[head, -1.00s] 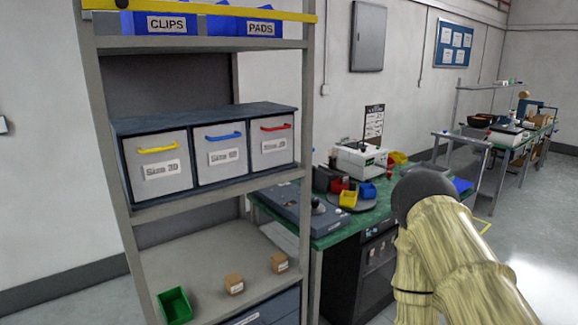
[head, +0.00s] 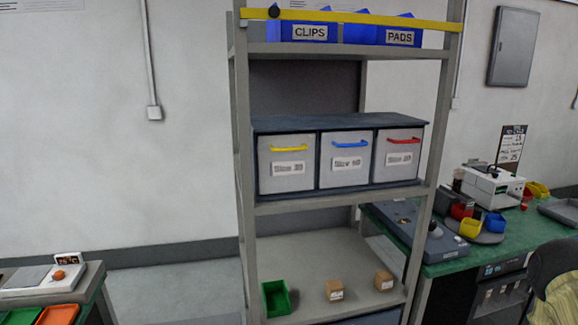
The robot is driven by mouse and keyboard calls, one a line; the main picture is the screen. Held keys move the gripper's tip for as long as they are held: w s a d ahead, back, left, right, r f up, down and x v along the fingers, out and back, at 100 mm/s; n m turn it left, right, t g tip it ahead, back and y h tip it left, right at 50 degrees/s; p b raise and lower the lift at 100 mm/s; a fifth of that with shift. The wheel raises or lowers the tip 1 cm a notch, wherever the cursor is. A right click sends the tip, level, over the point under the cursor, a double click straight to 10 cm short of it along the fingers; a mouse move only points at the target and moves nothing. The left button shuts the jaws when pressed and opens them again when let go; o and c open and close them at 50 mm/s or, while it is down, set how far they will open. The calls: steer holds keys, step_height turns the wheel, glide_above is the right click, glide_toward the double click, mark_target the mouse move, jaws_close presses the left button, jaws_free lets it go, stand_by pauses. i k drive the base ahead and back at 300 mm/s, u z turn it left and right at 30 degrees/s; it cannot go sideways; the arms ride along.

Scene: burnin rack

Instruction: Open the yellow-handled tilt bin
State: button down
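The yellow-handled tilt bin (head: 287,172) is the left one of three grey bins in a dark cabinet on the middle shelf of the rack. Its yellow handle (head: 289,149) runs across the upper front, above a white label. Its front looks flush with the other bins, so it appears closed. Beside it are the blue-handled bin (head: 345,172) and the red-handled bin (head: 397,172). My gripper is not in the head view; nothing of mine touches the bins.
A yellow bar (head: 350,17) crosses the rack top before blue CLIPS and PADS bins. A green bin (head: 276,298) and two small boxes sit on the lower shelf. A green workbench (head: 480,258) stands right; another bench (head: 90,290) is at lower left.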

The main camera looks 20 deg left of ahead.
mark_target(278, 163)
steer(key=z, duration=1.95)
steer(key=k, duration=1.2)
steer(key=u, duration=1.65)
steer(key=i, duration=0.1)
steer(key=u, duration=0.35)
